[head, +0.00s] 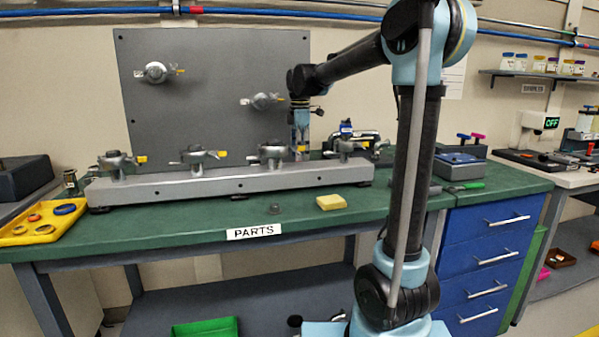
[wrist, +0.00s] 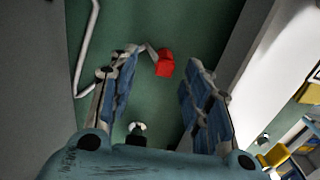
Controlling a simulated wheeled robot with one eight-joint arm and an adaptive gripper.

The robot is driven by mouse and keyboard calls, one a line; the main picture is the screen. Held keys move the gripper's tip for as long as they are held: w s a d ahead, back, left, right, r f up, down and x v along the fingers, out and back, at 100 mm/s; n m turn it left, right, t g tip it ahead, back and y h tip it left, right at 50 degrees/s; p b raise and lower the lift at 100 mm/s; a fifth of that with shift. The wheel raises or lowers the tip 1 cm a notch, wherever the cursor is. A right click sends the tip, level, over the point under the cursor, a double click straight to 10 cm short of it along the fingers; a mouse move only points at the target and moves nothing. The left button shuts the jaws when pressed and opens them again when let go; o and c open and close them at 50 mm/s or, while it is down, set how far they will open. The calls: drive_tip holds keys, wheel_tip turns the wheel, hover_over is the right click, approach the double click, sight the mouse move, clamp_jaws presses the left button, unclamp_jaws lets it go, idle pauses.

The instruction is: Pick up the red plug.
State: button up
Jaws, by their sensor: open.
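The red plug (wrist: 165,65) is a small red block on the green bench top in the wrist view. A short pale stub lies against its left side. My gripper (wrist: 159,72) is open and empty, with the plug seen between its two fingertips, closer to the right one. I cannot tell how far above the plug the tips are. In the head view my gripper (head: 300,150) points down behind the long grey rail (head: 230,185), in front of the grey panel (head: 210,100). I cannot make out the plug in the head view.
Several clamp-like fittings stand along the rail, and two more sit on the panel. A yellow block (head: 331,203) and a small grey disc (head: 275,209) lie on the bench front. A yellow tray (head: 42,226) is at left. In the wrist view, a bent pale rod (wrist: 84,50) lies left.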

drive_tip(key=shift+s+f, duration=0.15)
drive_tip(key=shift+f, duration=1.2)
drive_tip(key=shift+s+f, duration=0.15)
drive_tip(key=shift+f, duration=1.15)
clamp_jaws()
